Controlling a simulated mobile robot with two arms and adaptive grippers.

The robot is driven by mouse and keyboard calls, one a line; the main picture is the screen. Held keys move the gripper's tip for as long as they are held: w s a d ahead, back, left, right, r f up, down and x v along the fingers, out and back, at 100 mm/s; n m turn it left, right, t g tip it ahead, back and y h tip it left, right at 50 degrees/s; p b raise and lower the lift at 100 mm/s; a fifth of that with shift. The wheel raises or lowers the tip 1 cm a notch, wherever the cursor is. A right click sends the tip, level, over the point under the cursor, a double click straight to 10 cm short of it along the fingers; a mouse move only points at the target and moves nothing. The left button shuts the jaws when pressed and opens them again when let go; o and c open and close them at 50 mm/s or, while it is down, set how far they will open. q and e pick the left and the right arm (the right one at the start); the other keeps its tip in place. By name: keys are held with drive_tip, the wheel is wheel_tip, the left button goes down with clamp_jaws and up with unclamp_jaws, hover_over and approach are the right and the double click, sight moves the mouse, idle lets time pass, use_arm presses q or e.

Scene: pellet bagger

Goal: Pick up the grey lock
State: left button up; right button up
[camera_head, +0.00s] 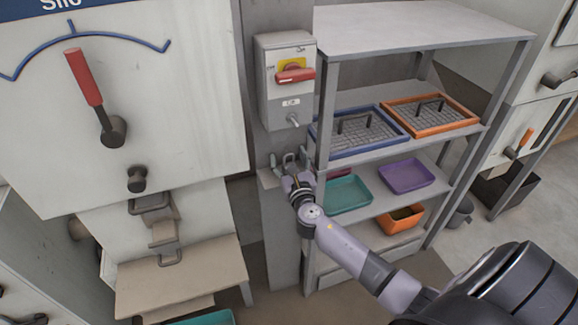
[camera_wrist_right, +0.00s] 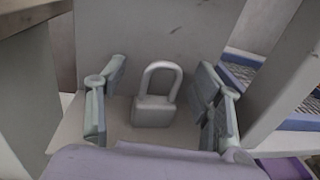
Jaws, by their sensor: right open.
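The grey lock (camera_wrist_right: 152,110) is a padlock with a closed-looking shackle. It stands upright on a small pale ledge, in front of a grey upright panel. My right gripper (camera_wrist_right: 160,105) is open, with one finger on each side of the lock and a visible gap on both sides. In the head view my right gripper (camera_head: 289,165) is at the ledge on the grey post, below the switch box. There the lock is small and partly hidden by the gripper. My left gripper is not in view.
A shelf rack (camera_head: 326,130) stands close to the right of my right gripper, holding a blue-rimmed tray (camera_head: 345,153), an orange-rimmed tray (camera_head: 437,131) and coloured bins. A switch box (camera_head: 290,85) with a red handle is above. A silo panel with a red lever (camera_head: 83,77) is left.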

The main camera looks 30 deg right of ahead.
drive_tip(key=shift+s, duration=0.1)
drive_tip(key=shift+c, duration=0.6)
drive_tip(key=c, duration=1.3)
drive_tip(key=shift+r, duration=0.1)
drive_tip(key=shift+s+r, duration=0.2)
drive_tip(key=shift+r, duration=0.2)
wheel_tip(320, 180, up, 6)
drive_tip(key=shift+a+f+p, duration=0.1)
drive_tip(key=shift+f+p, duration=0.05)
drive_tip(key=shift+p, duration=0.65)
drive_tip(key=shift+s+r, duration=0.2)
drive_tip(key=shift+s, duration=0.05)
drive_tip(key=d+b+v, duration=0.2)
drive_tip(key=b+v, duration=0.1)
drive_tip(key=v, duration=1.6)
drive_tip(key=shift+s+b, duration=0.35)
drive_tip(key=shift+s, duration=0.05)
